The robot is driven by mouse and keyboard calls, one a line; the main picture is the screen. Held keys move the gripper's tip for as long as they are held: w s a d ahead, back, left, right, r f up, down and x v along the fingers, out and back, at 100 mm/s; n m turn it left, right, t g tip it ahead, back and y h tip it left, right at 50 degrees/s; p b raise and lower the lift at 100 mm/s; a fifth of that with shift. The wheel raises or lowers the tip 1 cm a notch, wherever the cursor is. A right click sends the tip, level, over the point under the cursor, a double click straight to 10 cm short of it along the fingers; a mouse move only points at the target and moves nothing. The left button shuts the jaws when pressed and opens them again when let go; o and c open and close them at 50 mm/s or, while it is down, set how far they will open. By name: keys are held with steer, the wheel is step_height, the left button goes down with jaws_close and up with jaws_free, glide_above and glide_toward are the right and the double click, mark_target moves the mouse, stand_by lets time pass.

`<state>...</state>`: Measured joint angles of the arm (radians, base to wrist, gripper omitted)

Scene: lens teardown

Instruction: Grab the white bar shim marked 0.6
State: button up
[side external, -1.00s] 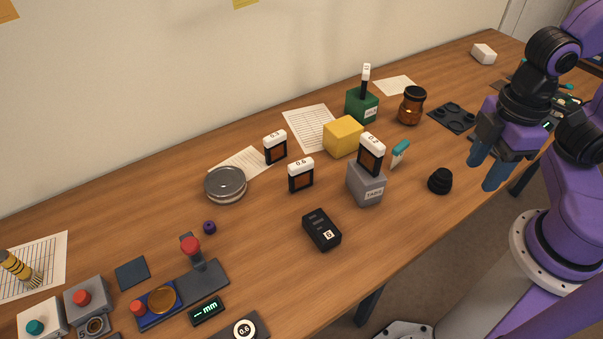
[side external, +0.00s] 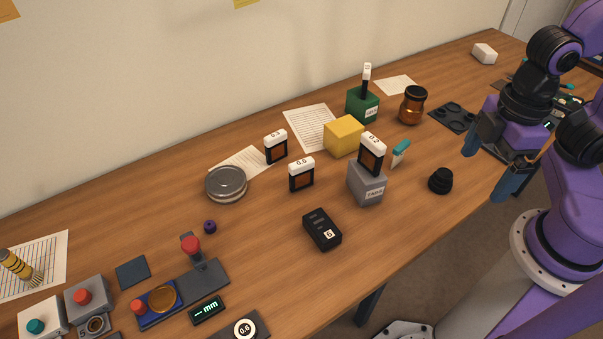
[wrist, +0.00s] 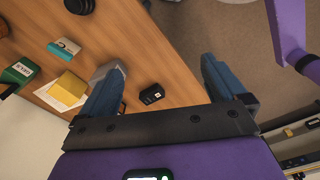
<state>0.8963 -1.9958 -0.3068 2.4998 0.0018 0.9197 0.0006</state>
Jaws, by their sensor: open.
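The white bar shim marked 0.6 (side external: 301,163) tops a dark frame with a brown window that stands upright on the table, in the middle of the side view. A similar white-topped piece marked 0.3 (side external: 275,140) stands behind it to the left. Another, marked 0.2 (side external: 372,140), stands on a grey labelled block (side external: 367,186). My gripper (side external: 487,166) is open and empty, well to the right of the 0.6 shim, near the table's right edge. The wrist view also shows my gripper (wrist: 160,85) with its fingers wide apart. I cannot make out the 0.6 shim there.
A yellow block (side external: 343,136), a green block (side external: 362,104) holding an upright stick, and an amber jar (side external: 412,105) stand behind. A black box (side external: 322,229) and a black stepped knob (side external: 440,180) lie in front. A round tin (side external: 226,184) is left. Bare table surrounds the black box.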

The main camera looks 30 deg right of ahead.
mark_target(302, 171)
step_height(302, 171, up, 4)
steer(key=w+a+n+t+h, duration=0.2)
steer(key=w+n+t, duration=0.2)
steer(key=w+n, duration=0.2)
steer(key=w+a+n+t+h, duration=0.2)
steer(key=w+n+t+h, duration=0.1)
steer(key=w+n, duration=0.3)
steer(key=w+a+n+t+y, duration=0.2)
steer(key=w+a+n+t, duration=0.1)
steer(key=a+n, duration=0.25)
steer(key=w+a+n+t+y, duration=0.1)
steer(key=w+a+n+t, duration=0.2)
steer(key=a+n, duration=0.3)
step_height(302, 171, down, 20)
steer(key=r+m, duration=0.1)
steer(key=x, duration=1.1)
steer(key=shift+a+f, duration=0.15)
steer(key=shift+a, duration=0.1)
steer(key=shift+a+x, duration=0.1)
steer(key=shift+x, duration=1.45)
steer(key=shift+a+x, duration=0.15)
steer(key=shift+x, duration=1.4)
